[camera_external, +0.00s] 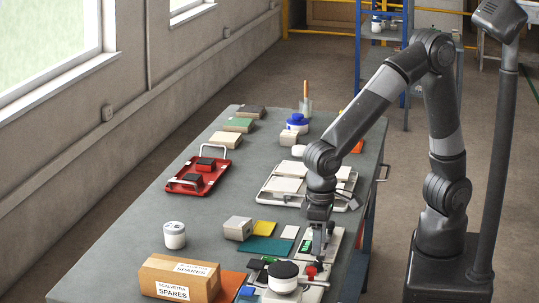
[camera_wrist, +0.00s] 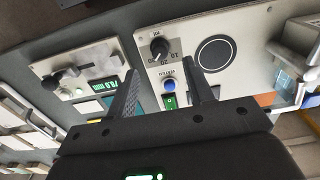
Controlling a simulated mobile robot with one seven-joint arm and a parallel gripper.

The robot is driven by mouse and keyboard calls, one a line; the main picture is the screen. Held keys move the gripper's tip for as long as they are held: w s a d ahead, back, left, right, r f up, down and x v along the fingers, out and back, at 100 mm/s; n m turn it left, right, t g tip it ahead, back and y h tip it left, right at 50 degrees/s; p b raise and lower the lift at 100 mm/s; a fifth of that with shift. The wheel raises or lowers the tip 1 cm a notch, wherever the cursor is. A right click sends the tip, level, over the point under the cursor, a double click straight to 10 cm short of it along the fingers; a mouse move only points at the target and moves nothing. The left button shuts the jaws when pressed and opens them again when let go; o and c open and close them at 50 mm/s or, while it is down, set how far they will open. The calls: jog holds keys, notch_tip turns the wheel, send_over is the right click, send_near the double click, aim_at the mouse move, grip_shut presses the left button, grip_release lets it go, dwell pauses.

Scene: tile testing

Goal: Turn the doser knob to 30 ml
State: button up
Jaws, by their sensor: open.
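In the wrist view, the doser knob (camera_wrist: 160,48) is a round black knob on a pale panel (camera_wrist: 250,28), with a printed scale of numbers around it. Its exact pointer setting is too small to read. A blue button (camera_wrist: 168,85) and a green switch (camera_wrist: 169,101) sit below it. My gripper (camera_wrist: 162,72) is open and empty. Its two fingers appear either side of the knob and button column, apart from the knob. In the external view, my gripper (camera_external: 318,250) points down above the devices at the near right of the bench; the knob cannot be made out there.
A dark ring (camera_wrist: 214,53) lies right of the knob. Another device with a lit green display (camera_wrist: 106,87) stands left. A black-lidded jar (camera_external: 283,270), a cardboard box (camera_external: 178,277) and a white jar (camera_external: 174,235) stand nearby. Bare bench (camera_external: 135,215) lies far left.

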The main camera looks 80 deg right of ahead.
aim_at(318, 262)
notch_tip(318, 262, up, 5)
jog(key=shift+r, duration=0.1)
dwell(0.6)
jog(key=d+r+t, duration=0.1)
jog(key=d+r, duration=0.2)
jog(key=d, duration=0.5)
jog(key=d+r+t, duration=0.1)
jog(key=d+r, duration=0.3)
jog(key=d, duration=0.4)
jog(key=s+d+r+t, duration=0.2)
jog(key=s+d, duration=0.5)
jog(key=d, duration=0.7)
jog(key=shift+s+t, duration=0.2)
jog(key=shift+t, duration=0.6)
jog(key=shift+c, duration=0.2)
